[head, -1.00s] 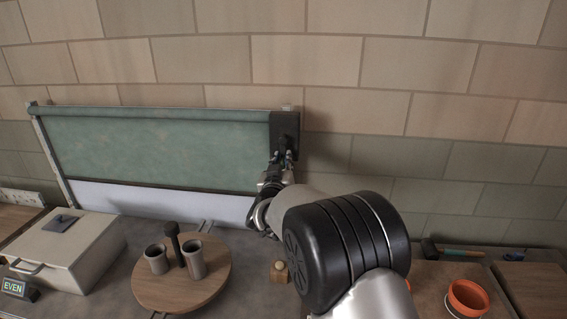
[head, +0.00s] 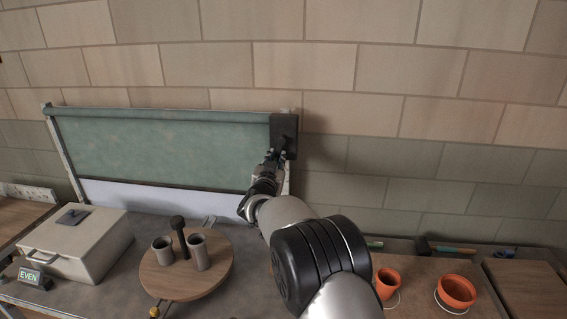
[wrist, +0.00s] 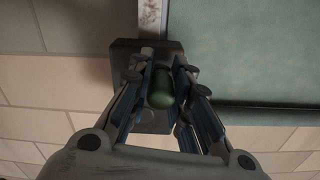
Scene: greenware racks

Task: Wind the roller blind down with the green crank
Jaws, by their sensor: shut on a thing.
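The roller blind (head: 165,145) is a green sheet hanging in a frame against the tiled wall, with a dark bar along its lower edge. A pale panel (head: 150,197) shows below that bar. A dark crank box (head: 286,124) sits at the blind's upper right end. The green crank (wrist: 160,90) shows its rounded grip in the wrist view, between my fingers. My gripper (wrist: 162,78) is shut on this grip, in front of the box. In the head view my gripper (head: 275,158) hides the crank.
A wooden turntable (head: 160,284) with two grey cups and a dark post stands below the blind. A pale lidded box (head: 90,250) and an "EVEN" sign (head: 31,276) are at left. Orange pots (head: 457,290) and a hammer (head: 447,249) lie right of my arm.

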